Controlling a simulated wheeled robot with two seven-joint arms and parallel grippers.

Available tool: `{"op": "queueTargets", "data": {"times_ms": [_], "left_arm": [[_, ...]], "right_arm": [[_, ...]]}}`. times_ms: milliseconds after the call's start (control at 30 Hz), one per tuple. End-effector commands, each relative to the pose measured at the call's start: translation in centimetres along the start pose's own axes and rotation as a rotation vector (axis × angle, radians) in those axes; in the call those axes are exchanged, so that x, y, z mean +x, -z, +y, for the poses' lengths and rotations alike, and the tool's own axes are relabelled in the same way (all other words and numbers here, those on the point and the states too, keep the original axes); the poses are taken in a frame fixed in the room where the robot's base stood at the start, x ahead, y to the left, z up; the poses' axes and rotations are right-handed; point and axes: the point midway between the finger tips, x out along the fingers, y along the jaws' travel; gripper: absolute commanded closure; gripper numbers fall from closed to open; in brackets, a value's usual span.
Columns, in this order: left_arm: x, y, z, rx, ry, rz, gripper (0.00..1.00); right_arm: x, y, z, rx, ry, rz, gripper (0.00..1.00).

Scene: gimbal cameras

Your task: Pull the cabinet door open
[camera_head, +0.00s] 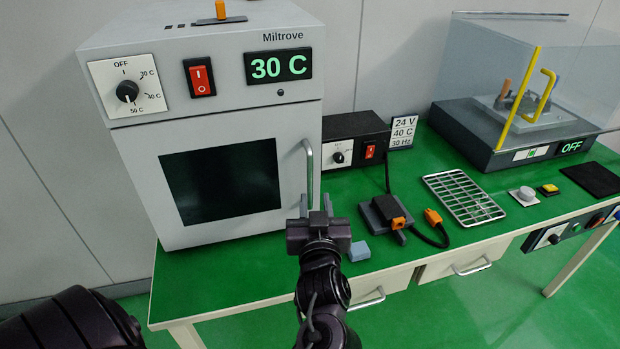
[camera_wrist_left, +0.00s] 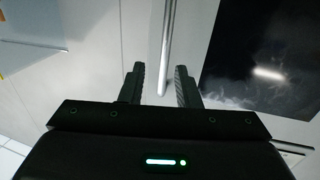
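The cabinet is a light grey box (camera_head: 135,135) at the left of the bench, with a dark window (camera_head: 222,180) in its door. The door is shut. Its vertical bar handle (camera_head: 308,165) is at the door's right edge; it also shows in the left wrist view (camera_wrist_left: 167,45). My left gripper (camera_head: 316,203) is at the handle's lower end. In the left wrist view my left gripper (camera_wrist_left: 160,85) is open, and the bar's end lies between its fingertips in the picture. I cannot tell whether they touch it. My right gripper is out of view.
A black power unit (camera_head: 352,130) stands right of the cabinet. A clear-covered device (camera_head: 480,130) stands at the far right.

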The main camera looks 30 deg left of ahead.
Motion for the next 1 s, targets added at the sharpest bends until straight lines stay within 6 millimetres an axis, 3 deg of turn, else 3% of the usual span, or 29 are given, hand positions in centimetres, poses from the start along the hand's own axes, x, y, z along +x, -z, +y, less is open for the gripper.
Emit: {"op": "queueTargets", "data": {"times_ms": [167,400,600,933,1000], "left_arm": [[1.3,0.7,-0.5,0.004,0.035,0.026,0.7],[5.2,0.8,-0.7,0.003,0.034,0.024,0.7],[7.3,0.7,-0.7,0.002,0.032,0.023,0.7],[7.7,0.6,-0.7,0.001,0.031,0.021,0.7],[7.7,0.6,-0.7,0.001,0.031,0.021,0.8]], "right_arm": [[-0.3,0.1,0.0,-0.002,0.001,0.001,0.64],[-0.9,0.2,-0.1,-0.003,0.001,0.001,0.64],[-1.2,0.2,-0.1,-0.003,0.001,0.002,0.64],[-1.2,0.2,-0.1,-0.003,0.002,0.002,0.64],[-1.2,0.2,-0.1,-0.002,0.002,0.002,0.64]]}}
